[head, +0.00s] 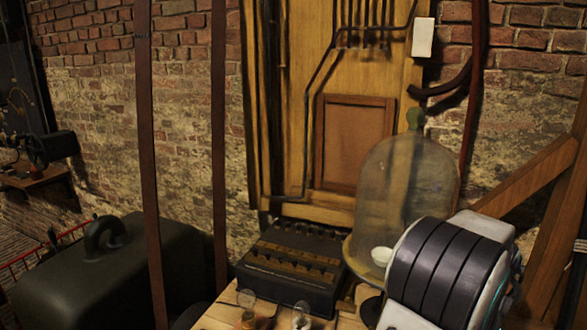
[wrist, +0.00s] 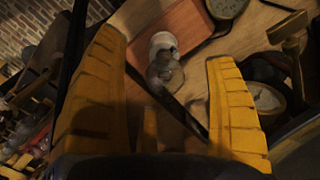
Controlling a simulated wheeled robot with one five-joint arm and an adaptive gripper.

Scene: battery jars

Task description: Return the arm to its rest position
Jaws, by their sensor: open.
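In the wrist view the two yellow ridged fingers of my gripper (wrist: 166,50) are spread wide apart with nothing held between them. A small glass jar (wrist: 165,74) with a whitish upper part shows beyond the gap, apart from both fingers. In the head view the front edge of the picture cuts off two small glass jars, one at the left (head: 246,299) and one at the right (head: 300,316). A part of my arm (head: 445,265) fills the lower right there. My gripper is out of the head view.
A wooden table (head: 218,316) bears a dark box with a row of terminals (head: 290,268) and a large glass dome (head: 400,180). A brown board (wrist: 172,22) and round dials (wrist: 267,98) show in the wrist view. A dark case (head: 100,275) stands left.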

